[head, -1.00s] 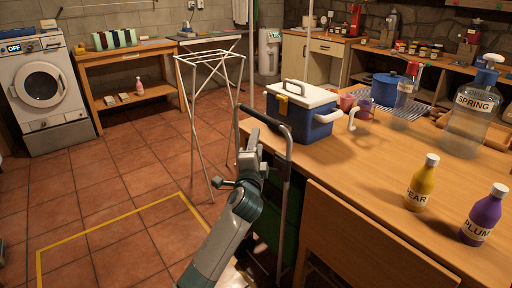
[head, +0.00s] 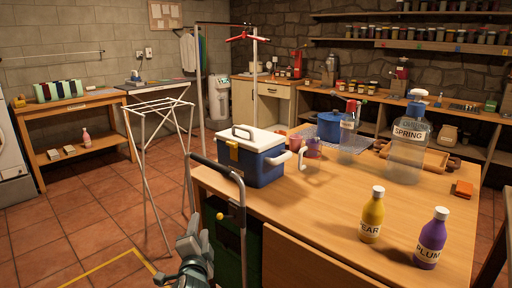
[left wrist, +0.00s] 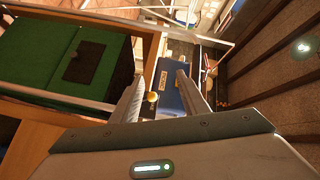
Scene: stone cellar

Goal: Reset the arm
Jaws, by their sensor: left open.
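My left gripper (head: 192,240) shows at the bottom of the head view, low and left of the wooden table (head: 330,215). It is beside the upright metal frame with a dark handle (head: 215,168). In the left wrist view its two fingers (left wrist: 160,80) stand apart. Nothing is held between them. The blue cooler (left wrist: 170,92) shows beyond the gap, some way off. My right gripper is in neither view.
The white-lidded cooler (head: 255,160) stands on the table's near left corner. A yellow bottle (head: 371,216) and a purple bottle (head: 430,240) stand at the front right. A folding drying rack (head: 158,108) stands on the floor to the left. A green bin (left wrist: 60,50) is close by.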

